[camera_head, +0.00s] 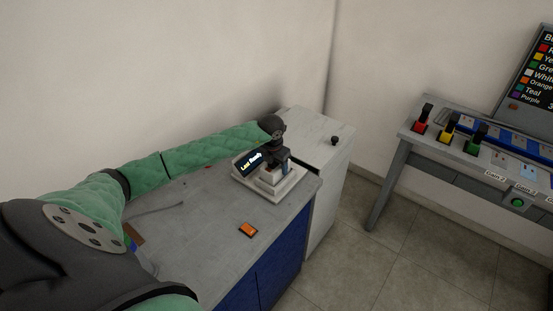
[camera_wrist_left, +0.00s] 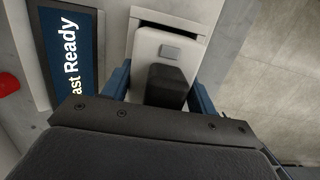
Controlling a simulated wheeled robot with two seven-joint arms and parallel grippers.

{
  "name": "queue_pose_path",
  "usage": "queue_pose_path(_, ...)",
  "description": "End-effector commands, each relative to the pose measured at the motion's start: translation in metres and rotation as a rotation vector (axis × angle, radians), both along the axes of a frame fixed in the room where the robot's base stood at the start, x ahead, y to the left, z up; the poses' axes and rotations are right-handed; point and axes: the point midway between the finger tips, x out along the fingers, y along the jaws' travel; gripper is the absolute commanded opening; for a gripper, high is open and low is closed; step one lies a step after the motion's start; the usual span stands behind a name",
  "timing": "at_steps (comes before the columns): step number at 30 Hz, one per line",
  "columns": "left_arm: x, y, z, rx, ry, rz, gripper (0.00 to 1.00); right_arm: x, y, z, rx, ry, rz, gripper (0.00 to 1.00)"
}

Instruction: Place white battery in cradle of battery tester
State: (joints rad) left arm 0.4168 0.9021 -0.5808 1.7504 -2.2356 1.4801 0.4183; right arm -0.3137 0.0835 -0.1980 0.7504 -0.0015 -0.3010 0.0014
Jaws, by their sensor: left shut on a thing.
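The battery tester (camera_head: 287,190) is a pale unit on the grey cabinet top, with a tilted screen (camera_head: 250,162). In the left wrist view the screen (camera_wrist_left: 70,52) partly reads "ast Ready". The white battery (camera_wrist_left: 158,45) has a grey patch and a black handle (camera_wrist_left: 167,86). My left gripper (camera_wrist_left: 161,88) is shut on that handle, its blue fingers on either side. In the head view my left gripper (camera_head: 274,157) is over the tester's cradle. The battery is at the dark cradle opening (camera_wrist_left: 172,22); I cannot tell whether it is fully seated. My right gripper is out of view.
An orange battery-like block (camera_head: 247,230) lies on the cabinet top (camera_head: 205,225). A white cabinet (camera_head: 322,150) with a dark knob stands behind. At right, a bench (camera_head: 407,130) holds red, yellow and green batteries. The floor between is clear.

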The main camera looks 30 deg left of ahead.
Motion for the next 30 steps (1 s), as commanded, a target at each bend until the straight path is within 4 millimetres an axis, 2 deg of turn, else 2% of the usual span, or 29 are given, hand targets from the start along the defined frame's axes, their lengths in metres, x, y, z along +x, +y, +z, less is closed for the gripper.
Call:
queue_pose_path(12, 0.001, 0.000, -0.002, 0.000, -0.003, 0.000, 0.00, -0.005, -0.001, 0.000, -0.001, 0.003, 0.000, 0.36)
queue_pose_path(24, 0.001, 0.001, -0.005, 0.001, -0.003, 0.000, 0.00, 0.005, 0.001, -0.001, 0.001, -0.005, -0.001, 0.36)
queue_pose_path(25, 0.000, 0.000, -0.007, 0.001, 0.000, 0.000, 0.60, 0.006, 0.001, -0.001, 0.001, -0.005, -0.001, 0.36)
queue_pose_path(28, 0.000, 0.000, -0.006, 0.000, 0.000, 0.000, 0.80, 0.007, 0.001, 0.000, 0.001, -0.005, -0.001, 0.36)
queue_pose_path(30, 0.000, 0.000, -0.006, 0.000, 0.000, 0.000, 0.80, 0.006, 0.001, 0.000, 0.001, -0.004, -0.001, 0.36)
